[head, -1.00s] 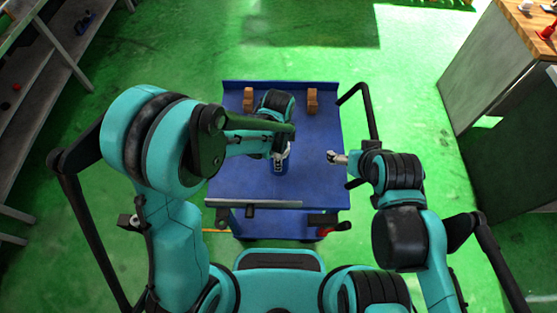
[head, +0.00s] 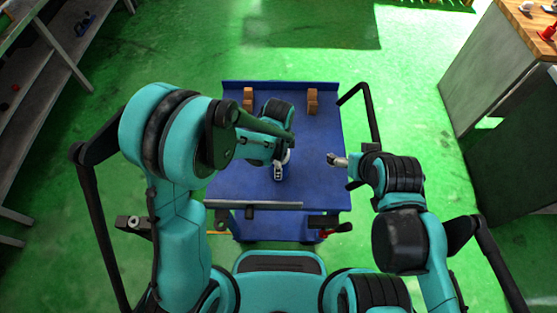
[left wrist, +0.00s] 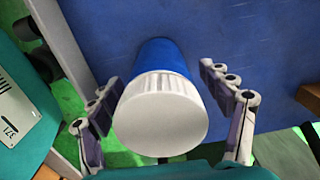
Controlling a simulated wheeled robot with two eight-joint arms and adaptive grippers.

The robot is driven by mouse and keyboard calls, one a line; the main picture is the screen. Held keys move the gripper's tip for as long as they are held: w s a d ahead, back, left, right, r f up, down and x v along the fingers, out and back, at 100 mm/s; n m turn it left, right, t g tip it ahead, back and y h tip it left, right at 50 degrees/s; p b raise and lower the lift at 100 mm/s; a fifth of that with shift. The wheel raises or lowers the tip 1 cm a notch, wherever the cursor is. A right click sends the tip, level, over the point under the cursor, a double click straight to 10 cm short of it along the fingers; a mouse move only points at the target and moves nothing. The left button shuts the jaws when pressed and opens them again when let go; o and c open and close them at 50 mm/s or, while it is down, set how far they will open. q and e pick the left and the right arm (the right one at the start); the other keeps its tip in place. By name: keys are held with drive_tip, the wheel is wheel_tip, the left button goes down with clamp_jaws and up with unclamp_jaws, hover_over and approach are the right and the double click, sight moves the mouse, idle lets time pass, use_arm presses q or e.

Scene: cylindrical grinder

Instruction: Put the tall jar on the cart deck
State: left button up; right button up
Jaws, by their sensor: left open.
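The tall jar (left wrist: 160,112), blue with a ribbed white lid, shows in the left wrist view with its lid toward the camera. My left gripper (left wrist: 172,112) is open, with one finger on each side of the jar and gaps visible beside the lid. The jar's lower end is over the blue cart deck (left wrist: 115,25) and appears to stand on it. In the head view my left gripper (head: 279,172) is over the middle of the cart deck (head: 235,185), and the arm hides most of the jar. My right gripper (head: 337,160) is over the deck's right side; its fingers are too small to read.
Two brown blocks stand at the back of the deck, one left (head: 248,97) and one right (head: 312,100). A grey bar (head: 255,204) runs along the deck's front edge. Shelves (head: 60,60) are at the left and a wooden-topped cabinet (head: 500,90) at the right.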

use_arm(q)
drive_tip(key=shift+r, duration=0.2)
wheel_tip(320, 180, up, 12)
drive_tip(key=p, duration=0.3)
drive_tip(key=s+a+r+n+t, duration=0.3)
drive_tip(key=s+a+r+n, duration=0.1)
drive_tip(key=a+n, duration=0.4)
drive_tip(key=s+a+r+n+t, duration=0.4)
drive_tip(key=a+n, duration=0.4)
drive_tip(key=n, duration=0.2)
wheel_tip(320, 180, up, 2)
drive_tip(key=shift+s+a+r, duration=0.25)
drive_tip(key=shift+s+a, duration=0.15)
drive_tip(key=shift+s, duration=0.3)
wheel_tip(320, 180, down, 8)
drive_tip(key=b, duration=0.7)
